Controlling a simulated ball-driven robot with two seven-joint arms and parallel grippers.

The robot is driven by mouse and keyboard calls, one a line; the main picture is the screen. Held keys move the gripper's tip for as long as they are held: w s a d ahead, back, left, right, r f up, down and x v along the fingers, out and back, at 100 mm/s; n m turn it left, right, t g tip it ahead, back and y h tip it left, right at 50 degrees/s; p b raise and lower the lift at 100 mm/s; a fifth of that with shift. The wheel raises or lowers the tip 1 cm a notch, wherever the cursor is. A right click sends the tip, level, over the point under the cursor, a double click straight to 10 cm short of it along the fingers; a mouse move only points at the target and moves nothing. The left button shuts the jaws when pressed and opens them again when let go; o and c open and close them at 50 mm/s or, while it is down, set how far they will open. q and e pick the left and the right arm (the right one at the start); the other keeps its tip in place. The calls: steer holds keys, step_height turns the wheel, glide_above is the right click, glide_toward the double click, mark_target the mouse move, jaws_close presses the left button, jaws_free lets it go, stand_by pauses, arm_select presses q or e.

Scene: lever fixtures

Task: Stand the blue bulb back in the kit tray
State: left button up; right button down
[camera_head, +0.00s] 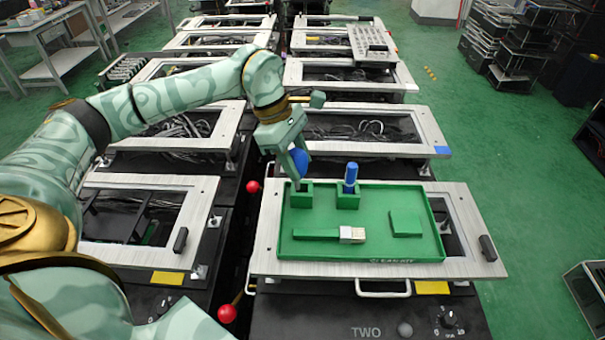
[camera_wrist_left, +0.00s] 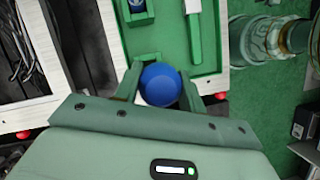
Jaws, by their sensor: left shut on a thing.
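The blue bulb (camera_head: 300,162) is between the fingers of my left gripper (camera_head: 296,168), which is shut on it. It is at the left square green holder (camera_head: 300,197) of the green kit tray (camera_head: 276,250). Its lower end is hidden by a finger, so I cannot tell whether it is inside the holder. In the left wrist view the round blue bulb (camera_wrist_left: 160,84) shows end-on between the two fingers (camera_wrist_left: 161,92). My right gripper is in neither view.
A blue bottle (camera_head: 350,176) stands in the holder (camera_head: 348,200) to the right. A green-handled brush (camera_head: 325,234) and a green block (camera_head: 405,223) lie in the tray's front part. The tray sits on a metal frame (camera_head: 465,258). Red-knobbed levers (camera_head: 228,313) stand at its left.

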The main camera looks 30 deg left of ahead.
mark_target(302, 172)
arm_select(q)
steer(key=shift+w+d+f, duration=0.15)
steer(key=shift+w+f, duration=0.25)
steer(key=shift+f, duration=0.1)
steer(key=shift+w+f+b, duration=0.2)
steer(key=shift+f+b, duration=0.1)
steer(key=shift+f, duration=1.55)
steer(key=shift+d+f, duration=0.1)
steer(key=o, duration=0.7)
steer(key=shift+r, duration=0.4)
steer(key=p+v, duration=0.1)
steer(key=v, duration=1)
steer(key=shift+a+r+p, duration=0.25)
steer(key=shift+p, duration=0.05)
